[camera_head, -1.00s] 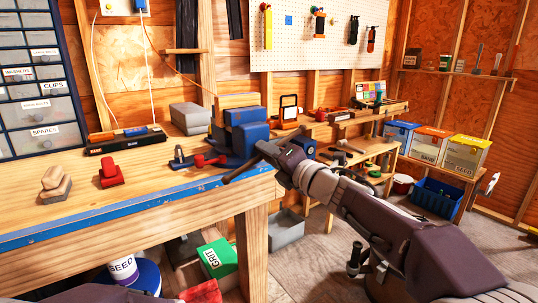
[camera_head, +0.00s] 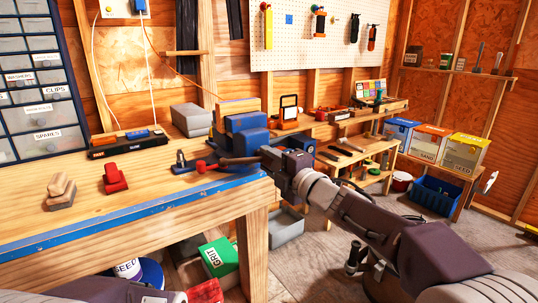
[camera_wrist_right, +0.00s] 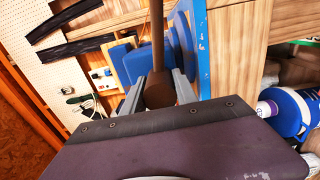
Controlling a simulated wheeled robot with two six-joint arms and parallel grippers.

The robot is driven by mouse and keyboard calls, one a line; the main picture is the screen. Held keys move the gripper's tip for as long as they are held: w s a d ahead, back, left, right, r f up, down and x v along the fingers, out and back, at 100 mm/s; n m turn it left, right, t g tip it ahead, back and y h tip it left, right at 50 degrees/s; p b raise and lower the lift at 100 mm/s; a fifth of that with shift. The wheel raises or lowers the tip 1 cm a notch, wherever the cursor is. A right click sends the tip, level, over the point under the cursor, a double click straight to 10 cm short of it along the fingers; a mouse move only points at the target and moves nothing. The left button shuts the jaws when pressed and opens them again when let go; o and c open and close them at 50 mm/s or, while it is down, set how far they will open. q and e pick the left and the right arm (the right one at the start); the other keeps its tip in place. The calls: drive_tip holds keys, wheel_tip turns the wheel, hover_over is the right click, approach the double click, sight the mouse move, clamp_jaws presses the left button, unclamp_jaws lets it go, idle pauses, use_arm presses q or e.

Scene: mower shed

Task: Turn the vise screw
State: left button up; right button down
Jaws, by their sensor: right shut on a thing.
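The blue vise (camera_head: 246,140) sits at the right end of the wooden workbench. Its brown screw bar (camera_head: 238,160) lies nearly level in the head view, in front of the vise. My right gripper (camera_head: 268,157) is at the right end of this bar, close to the vise. In the right wrist view, my right gripper (camera_wrist_right: 158,95) is shut on the brown rounded part of the screw handle, with the bar (camera_wrist_right: 157,35) running up between the fingers. The blue vise (camera_wrist_right: 138,62) is just beyond. My left gripper is out of view.
The workbench (camera_head: 140,190) has a blue front edge. A grey box (camera_head: 191,119) stands behind.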

drive_tip(key=m+p, duration=0.3)
drive_tip(key=m, duration=0.2)
drive_tip(key=shift+f+m+p, duration=0.1)
drive_tip(key=shift+m+p, duration=0.7)
drive_tip(key=shift+m, duration=0.6)
drive_tip(key=shift+f, duration=0.1)
drive_tip(key=c, duration=1.4)
unclamp_jaws()
drive_tip(key=o, duration=0.4)
drive_tip(key=shift+o, duration=0.2)
drive_tip(key=shift+s, duration=0.1)
